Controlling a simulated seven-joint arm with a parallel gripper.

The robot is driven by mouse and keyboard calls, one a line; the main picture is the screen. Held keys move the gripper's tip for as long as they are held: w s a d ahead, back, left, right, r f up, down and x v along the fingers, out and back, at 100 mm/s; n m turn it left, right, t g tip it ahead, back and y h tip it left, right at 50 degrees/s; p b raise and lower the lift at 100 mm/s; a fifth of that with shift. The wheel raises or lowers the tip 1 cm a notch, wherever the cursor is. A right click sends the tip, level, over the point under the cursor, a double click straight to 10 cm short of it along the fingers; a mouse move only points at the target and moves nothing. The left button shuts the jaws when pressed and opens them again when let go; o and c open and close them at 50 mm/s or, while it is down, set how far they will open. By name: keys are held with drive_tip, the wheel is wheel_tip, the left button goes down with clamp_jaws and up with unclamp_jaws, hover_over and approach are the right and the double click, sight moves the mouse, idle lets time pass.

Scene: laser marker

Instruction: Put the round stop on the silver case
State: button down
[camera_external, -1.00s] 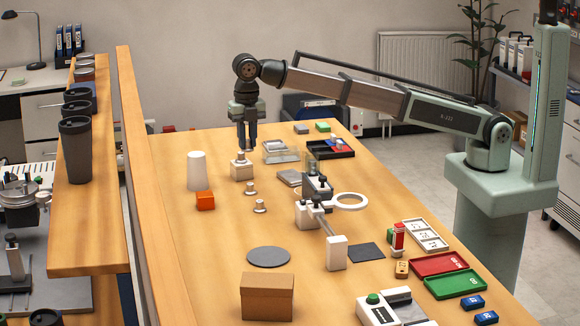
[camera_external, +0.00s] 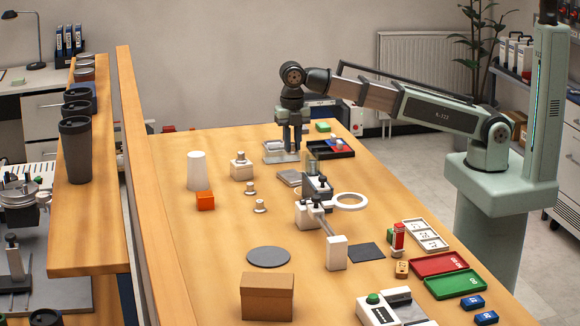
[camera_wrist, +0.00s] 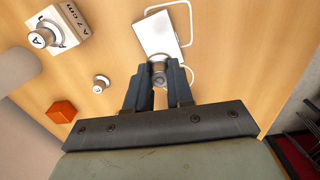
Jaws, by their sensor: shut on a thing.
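My gripper (camera_wrist: 159,84) is shut on a small round metal stop (camera_wrist: 158,70), which shows between the fingertips in the wrist view. The flat silver case (camera_wrist: 160,35) lies on the table; in the wrist view the stop overlaps its near edge. The held stop is hard to make out there. Two similar small stops (camera_external: 250,188) stand on the table to the left; one also shows in the wrist view (camera_wrist: 101,83).
A pale block (camera_external: 241,171) with a round knob on top stands left of my gripper. A white cylinder (camera_external: 197,172) and an orange cube (camera_external: 205,201) are farther left. A clamp stand (camera_external: 311,212) and magnifier ring (camera_external: 350,201) stand right of and in front of the case.

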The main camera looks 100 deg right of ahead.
sight(292, 175)
drive_tip(key=shift+f, duration=3.4)
drive_tip(key=shift+f, duration=0.15)
drive_tip(key=c, duration=1)
unclamp_jaws()
wheel_tip(292, 175, up, 12)
drive_tip(key=shift+r, duration=0.2)
